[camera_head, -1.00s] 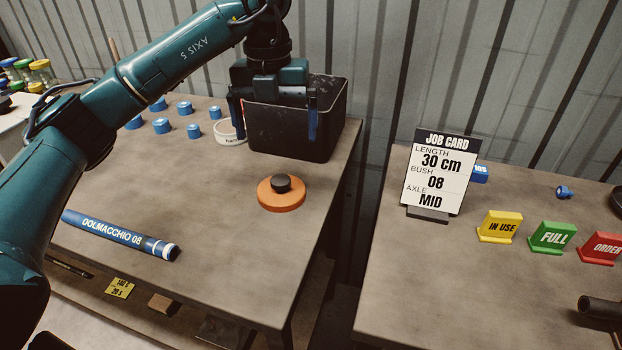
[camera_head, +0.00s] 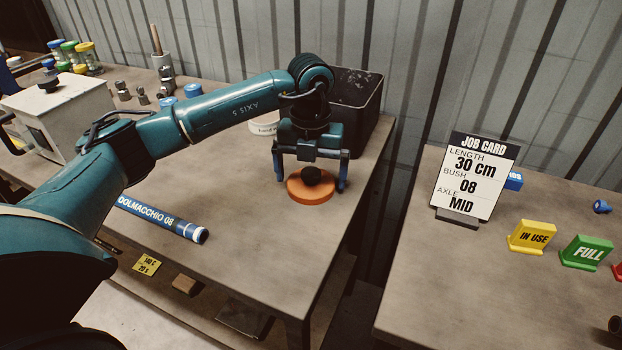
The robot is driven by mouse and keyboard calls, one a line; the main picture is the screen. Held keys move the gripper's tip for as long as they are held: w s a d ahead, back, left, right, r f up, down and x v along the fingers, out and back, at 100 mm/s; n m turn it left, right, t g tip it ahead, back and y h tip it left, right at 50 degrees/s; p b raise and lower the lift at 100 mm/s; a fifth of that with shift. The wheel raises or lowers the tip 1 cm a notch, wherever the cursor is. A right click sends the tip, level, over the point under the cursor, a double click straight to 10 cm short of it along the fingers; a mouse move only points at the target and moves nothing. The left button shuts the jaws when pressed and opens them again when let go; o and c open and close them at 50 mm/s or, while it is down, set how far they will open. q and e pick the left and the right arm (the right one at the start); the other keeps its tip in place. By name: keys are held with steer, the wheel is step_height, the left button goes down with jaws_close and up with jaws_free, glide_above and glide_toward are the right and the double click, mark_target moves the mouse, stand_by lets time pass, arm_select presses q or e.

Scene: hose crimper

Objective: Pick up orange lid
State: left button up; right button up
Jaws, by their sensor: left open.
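My left gripper (camera_head: 311,185) points down over the lid, with one blue finger on each side of the knob. The fingers are open and apart from the knob. Whether the fingertips touch the lid or the table I cannot tell. My right gripper is not in the picture.
A black bin (camera_head: 356,100) stands just behind the gripper. A blue hose (camera_head: 163,219) lies to the left on the table. A grey machine (camera_head: 62,110) stands far left. A job card (camera_head: 474,177) and coloured signs stand on the right table, across a gap.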

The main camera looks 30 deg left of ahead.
arm_select(q)
steer(key=shift+f, duration=0.2)
steer(key=shift+c, duration=0.6)
steer(key=c, duration=0.6)
